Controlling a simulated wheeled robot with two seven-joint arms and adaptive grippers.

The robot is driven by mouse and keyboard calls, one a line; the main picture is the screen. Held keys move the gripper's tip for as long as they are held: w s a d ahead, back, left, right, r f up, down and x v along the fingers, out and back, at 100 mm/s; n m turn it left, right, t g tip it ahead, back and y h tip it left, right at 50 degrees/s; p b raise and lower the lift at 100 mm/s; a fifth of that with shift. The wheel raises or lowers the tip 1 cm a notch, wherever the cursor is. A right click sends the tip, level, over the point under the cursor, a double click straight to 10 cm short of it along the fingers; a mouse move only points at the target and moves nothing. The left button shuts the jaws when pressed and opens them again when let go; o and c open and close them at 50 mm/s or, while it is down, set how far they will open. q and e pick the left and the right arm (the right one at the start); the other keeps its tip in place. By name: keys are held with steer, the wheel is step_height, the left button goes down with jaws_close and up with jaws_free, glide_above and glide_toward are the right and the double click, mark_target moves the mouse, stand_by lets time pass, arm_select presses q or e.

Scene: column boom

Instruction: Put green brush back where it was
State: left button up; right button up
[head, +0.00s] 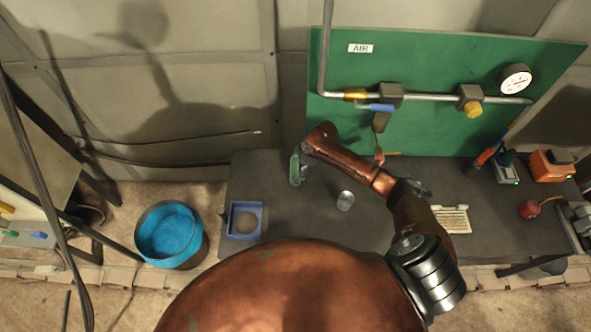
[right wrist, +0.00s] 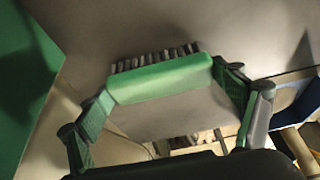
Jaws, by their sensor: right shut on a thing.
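The green brush (right wrist: 160,82) has a green back and dark bristles. In the right wrist view it lies across the jaws of my right gripper (right wrist: 163,88), with the bristles on the upper side of the picture. The gripper is shut on it, one finger at each end. In the head view the right gripper (head: 299,168) is over the left part of the dark bench (head: 300,230). The brush is hard to tell from the gripper there. I cannot tell whether the brush touches any surface. My left gripper is not in view.
A blue square tray (head: 237,234) and a metal cup (head: 345,201) stand on the bench. A blue-filled bucket (head: 172,236) stands left of it. A pale ribbed plate (head: 455,219) is to the right. Behind is a green board (head: 440,70) with pipes.

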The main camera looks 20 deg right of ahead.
steer(key=shift+f, duration=0.35)
steer(key=shift+f, duration=0.1)
steer(key=o, duration=1)
steer(key=b+v, duration=0.1)
steer(key=v, duration=0.6)
steer(key=shift+r, duration=0.4)
